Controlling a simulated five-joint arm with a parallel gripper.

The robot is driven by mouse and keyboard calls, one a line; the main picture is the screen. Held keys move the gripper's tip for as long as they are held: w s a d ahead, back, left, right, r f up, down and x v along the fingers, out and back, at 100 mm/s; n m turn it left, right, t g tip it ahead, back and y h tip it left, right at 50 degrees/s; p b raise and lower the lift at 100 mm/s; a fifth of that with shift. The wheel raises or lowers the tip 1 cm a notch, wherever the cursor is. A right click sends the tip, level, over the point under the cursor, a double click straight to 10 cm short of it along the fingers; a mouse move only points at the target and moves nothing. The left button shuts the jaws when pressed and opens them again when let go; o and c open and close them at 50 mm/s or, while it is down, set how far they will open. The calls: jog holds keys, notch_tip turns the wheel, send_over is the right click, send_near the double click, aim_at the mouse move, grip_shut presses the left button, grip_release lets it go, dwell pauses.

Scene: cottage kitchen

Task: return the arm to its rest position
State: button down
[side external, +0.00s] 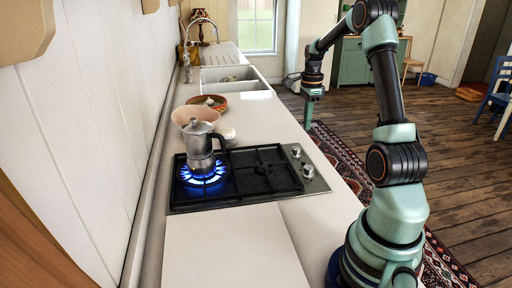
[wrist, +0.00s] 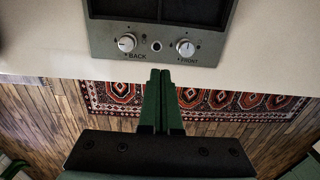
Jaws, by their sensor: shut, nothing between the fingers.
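My arm arches up from the right side of the side external view, and its far end hangs down beyond the counter's right edge. My gripper (side external: 309,112) points downward there, over the floor side and apart from the counter. In the wrist view my gripper (wrist: 161,74) shows two green fingers lying together, shut and empty. Their tips appear near the counter's front edge, below the stove knobs in the picture.
A moka pot (side external: 199,143) stands over a lit blue flame on the left of the gas stove (side external: 287,190). Bowls (side external: 195,116) stand behind it, then a sink (side external: 233,76). The counter in front (side external: 232,250) is clear. A patterned rug (wrist: 235,103) lies on the wooden floor.

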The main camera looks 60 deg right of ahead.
jog(key=w+a+r+n+t+h, duration=0.1)
jog(key=w+a+r+n, duration=0.1)
jog(key=a+r+n, duration=0.35)
jog(key=w+a+r+n+t, duration=0.1)
jog(key=w+a+r+n, duration=0.15)
jog(key=a+n, duration=0.6)
jog(key=s+a+r+n+t, duration=0.1)
jog(key=s+a+n, duration=0.2)
jog(key=a+n, duration=0.3)
jog(key=s+a+r+n+t+y, duration=0.1)
jog(key=s+a+n, duration=0.3)
jog(key=a, duration=1)
jog(key=n+t, duration=0.1)
jog(key=n, duration=0.2)
jog(key=shift+s+a+r, duration=0.15)
jog(key=shift+a+r, duration=0.1)
jog(key=shift+a, duration=0.15)
